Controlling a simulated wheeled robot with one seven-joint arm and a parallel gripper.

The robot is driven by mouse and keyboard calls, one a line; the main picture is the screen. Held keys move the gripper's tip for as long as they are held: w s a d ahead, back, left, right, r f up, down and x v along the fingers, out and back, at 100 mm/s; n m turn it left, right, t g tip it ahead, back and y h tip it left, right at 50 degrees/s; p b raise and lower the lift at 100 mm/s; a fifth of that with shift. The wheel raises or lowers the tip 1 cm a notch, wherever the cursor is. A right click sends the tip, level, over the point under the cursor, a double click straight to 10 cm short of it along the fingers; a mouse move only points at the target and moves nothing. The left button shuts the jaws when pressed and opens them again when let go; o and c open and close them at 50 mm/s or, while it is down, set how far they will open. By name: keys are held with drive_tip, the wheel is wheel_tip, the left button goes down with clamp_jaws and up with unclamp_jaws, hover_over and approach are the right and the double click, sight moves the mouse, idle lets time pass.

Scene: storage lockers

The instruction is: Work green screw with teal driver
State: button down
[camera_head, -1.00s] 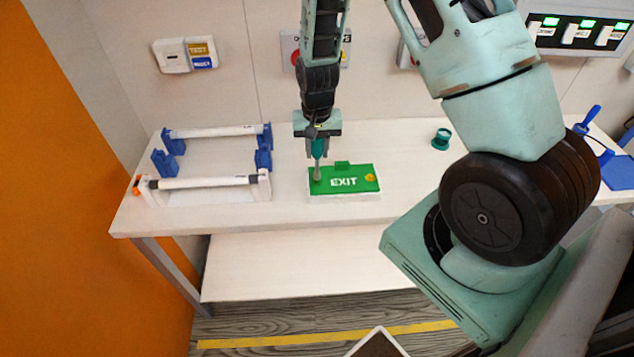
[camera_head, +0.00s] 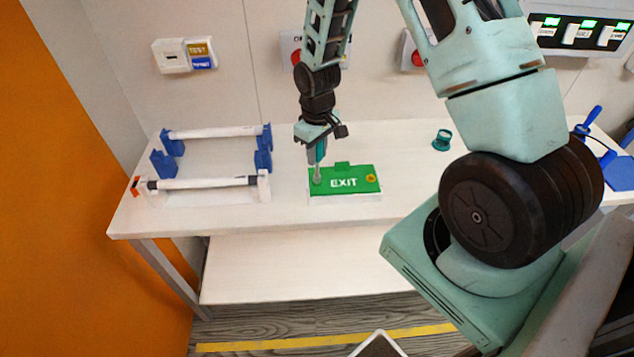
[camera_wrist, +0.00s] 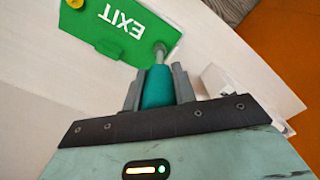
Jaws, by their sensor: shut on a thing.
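A green EXIT plate (camera_head: 343,182) lies on a white base on the table. A yellow screw (camera_head: 371,177) shows at its right end; in the wrist view a yellow spot (camera_wrist: 75,3) shows near the top edge. My gripper (camera_head: 317,155) is shut on the teal driver (camera_wrist: 157,87), its handle between both fingers. The driver's grey shaft (camera_wrist: 160,52) runs down to the plate's left end. Its tip appears to touch there. The tip hides the spot under it, so I cannot see the green screw.
A blue-ended rack (camera_head: 205,183) with white tubes stands on the left of the table. A teal round holder (camera_head: 442,139) stands at the back right. A blue tool stand (camera_head: 606,152) is at the far right. The table front of the plate is clear.

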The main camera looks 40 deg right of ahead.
drive_tip(key=shift+f, duration=0.2)
drive_tip(key=m, duration=0.4)
drive_tip(key=shift+m, duration=0.3)
drive_tip(key=shift+m, duration=1.1)
drive_tip(key=m, duration=0.2)
drive_tip(key=shift+m, duration=0.3)
drive_tip(key=m+p, duration=0.1)
drive_tip(key=m, duration=0.1)
drive_tip(key=shift+r+m, duration=0.1)
drive_tip(key=shift+m, duration=0.2)
drive_tip(key=shift+m+p, duration=0.3)
drive_tip(key=shift+m, duration=0.7)
